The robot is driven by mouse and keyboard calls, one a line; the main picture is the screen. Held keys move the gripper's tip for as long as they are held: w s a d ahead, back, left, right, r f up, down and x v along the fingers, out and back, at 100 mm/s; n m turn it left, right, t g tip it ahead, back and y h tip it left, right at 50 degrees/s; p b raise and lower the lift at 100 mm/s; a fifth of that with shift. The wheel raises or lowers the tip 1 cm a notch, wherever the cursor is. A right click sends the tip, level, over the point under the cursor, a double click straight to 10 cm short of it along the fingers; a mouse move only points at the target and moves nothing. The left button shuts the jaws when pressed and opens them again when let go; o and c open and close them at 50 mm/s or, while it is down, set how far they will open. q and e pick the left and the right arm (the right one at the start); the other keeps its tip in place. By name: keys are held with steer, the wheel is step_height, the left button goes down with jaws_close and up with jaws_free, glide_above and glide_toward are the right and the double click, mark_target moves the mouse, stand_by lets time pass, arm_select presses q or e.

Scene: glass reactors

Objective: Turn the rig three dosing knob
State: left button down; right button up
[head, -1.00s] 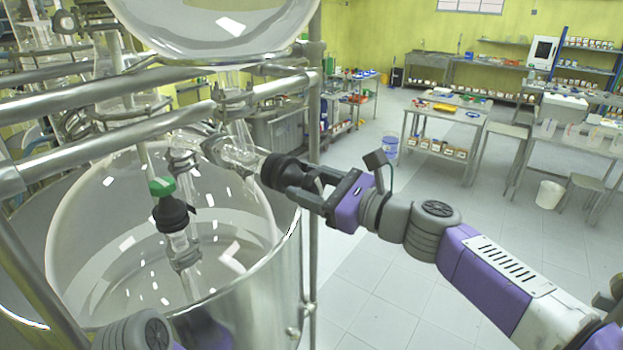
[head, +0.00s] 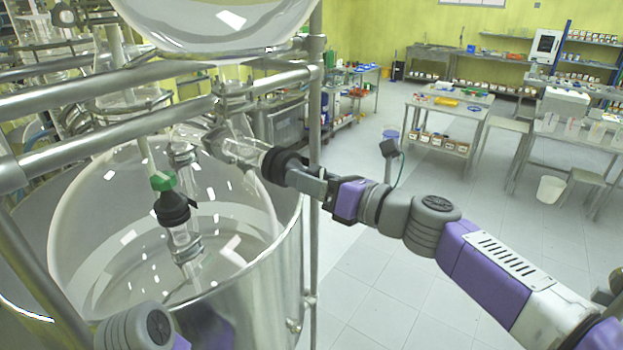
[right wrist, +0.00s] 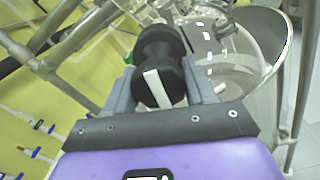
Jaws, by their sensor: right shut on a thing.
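The dosing knob is a black knob (head: 279,165) at the end of a glass side arm on the reactor's glassware; it also shows in the right wrist view (right wrist: 160,52). A white bar lies across its face in the wrist view. My right gripper (head: 304,177) has its fingers on both sides of the knob and is shut on it; its fingers also show in the wrist view (right wrist: 163,92). Another black knob with a green cap (head: 172,208) stands upright in the middle of the vessel. My left arm shows only at the bottom left; its gripper is not seen.
The large glass vessel (head: 90,215) sits inside a steel jacket (head: 268,262). Metal rails (head: 105,140) cross in front, and an upright post (head: 315,120) stands just beyond the knob. Floor to the right is open, with tables (head: 447,100) farther back.

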steer(key=shift+f, duration=0.1)
stand_by(0.3)
steer(key=o, duration=1)
steer(key=b+v, duration=0.1)
steer(key=v, duration=0.6)
steer(key=shift+s+d, duration=0.2)
